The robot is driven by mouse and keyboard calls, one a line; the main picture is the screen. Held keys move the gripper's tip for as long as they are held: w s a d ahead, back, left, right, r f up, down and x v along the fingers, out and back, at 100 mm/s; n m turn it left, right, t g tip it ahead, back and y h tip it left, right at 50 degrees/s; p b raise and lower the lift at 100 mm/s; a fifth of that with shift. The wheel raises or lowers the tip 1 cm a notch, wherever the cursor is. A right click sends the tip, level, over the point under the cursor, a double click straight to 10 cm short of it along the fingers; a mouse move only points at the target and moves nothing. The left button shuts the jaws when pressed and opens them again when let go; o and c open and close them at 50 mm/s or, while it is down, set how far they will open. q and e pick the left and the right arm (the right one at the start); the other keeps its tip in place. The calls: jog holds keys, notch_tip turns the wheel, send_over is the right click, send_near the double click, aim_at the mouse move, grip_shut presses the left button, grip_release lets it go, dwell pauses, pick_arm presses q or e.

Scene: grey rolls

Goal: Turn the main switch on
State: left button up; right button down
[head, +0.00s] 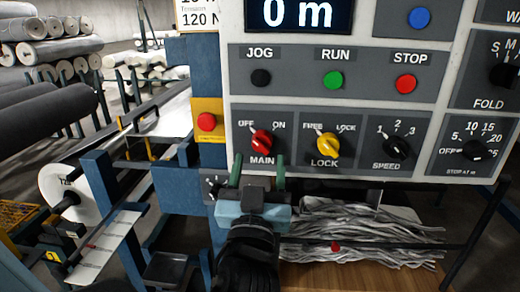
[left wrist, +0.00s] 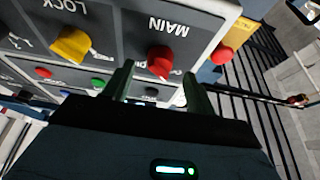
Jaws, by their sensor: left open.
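The main switch is a red knob (head: 261,142) on the grey control panel, above the word MAIN. Its pointer leans up and left, toward OFF. The same red knob shows upside down in the left wrist view (left wrist: 160,61). My left gripper (head: 259,168) is open and empty, just below the knob in the head view, its two green fingers pointing up toward the panel. In the left wrist view my left gripper's fingers (left wrist: 157,82) stand either side of the knob's line; I see no clear contact. My right gripper is not in view.
The yellow LOCK knob (head: 328,145) sits right of the main switch, then the black SPEED knob (head: 396,148). JOG, RUN and STOP buttons are above. A red button on a yellow box (head: 207,121) is close on the left. Grey shredded strips (head: 365,235) lie below the panel.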

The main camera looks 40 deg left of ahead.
aim_at(261, 149)
pick_arm(q)
jog(key=x, duration=0.2)
jog(key=shift+w+a+r, duration=0.1)
jog(key=shift+r, duration=0.2)
jog(key=shift+w+a+p, duration=0.25)
jog(key=shift+w+p, duration=0.15)
jog(key=shift+w, duration=0.1)
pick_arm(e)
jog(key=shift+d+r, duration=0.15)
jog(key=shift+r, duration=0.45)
